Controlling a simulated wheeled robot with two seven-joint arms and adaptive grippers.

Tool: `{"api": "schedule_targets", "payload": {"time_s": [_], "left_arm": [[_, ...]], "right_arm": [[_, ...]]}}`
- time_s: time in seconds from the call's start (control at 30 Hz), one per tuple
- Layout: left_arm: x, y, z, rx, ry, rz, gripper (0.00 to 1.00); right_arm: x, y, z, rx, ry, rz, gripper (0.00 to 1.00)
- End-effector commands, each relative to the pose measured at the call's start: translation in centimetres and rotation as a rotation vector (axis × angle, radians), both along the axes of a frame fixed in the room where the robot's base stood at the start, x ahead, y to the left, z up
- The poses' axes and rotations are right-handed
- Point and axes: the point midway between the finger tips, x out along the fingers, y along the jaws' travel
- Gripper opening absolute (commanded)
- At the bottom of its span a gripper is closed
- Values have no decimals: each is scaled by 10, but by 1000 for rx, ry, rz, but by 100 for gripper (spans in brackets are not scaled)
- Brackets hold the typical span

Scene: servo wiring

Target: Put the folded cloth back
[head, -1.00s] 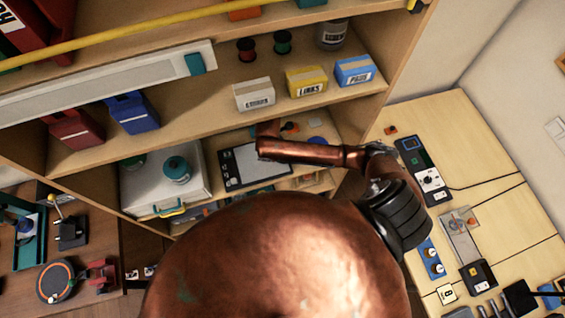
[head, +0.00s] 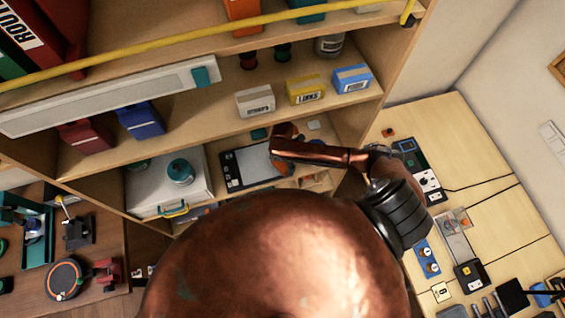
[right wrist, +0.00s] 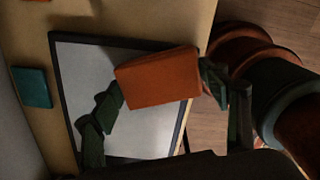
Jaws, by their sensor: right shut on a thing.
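The folded cloth (right wrist: 158,78) is a small orange block-like bundle. In the right wrist view, my right gripper (right wrist: 160,84) has a dark finger on each side of it and is shut on it. The cloth is over the right part of a dark-framed panel with a grey face (right wrist: 75,75); whether it touches the panel I cannot tell. In the head view, an orange patch that looks like the cloth (head: 284,168) shows below my copper wrist, at the panel's right side. The fingers are mostly hidden there. My left gripper is not in view.
A small teal piece (right wrist: 32,87) lies left of the panel. A white case (head: 150,190) with a teal-topped jar stands on the same shelf. Small boxes (head: 306,88) line the shelf above. A wooden workbench (head: 470,150) stands at the right.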

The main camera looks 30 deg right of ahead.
Motion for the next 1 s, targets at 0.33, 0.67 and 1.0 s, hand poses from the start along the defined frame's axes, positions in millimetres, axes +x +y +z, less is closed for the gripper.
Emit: {"api": "schedule_targets", "payload": {"time_s": [0.33, 0.67, 1.0], "left_arm": [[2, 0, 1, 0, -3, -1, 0], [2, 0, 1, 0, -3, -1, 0], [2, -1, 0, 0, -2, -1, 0]], "right_arm": [[0, 0, -7, 0, 0, 2, 72], [0, 0, -6, 0, 0, 1, 86], [1, 0, 13, -1, -3, 1, 86]]}}
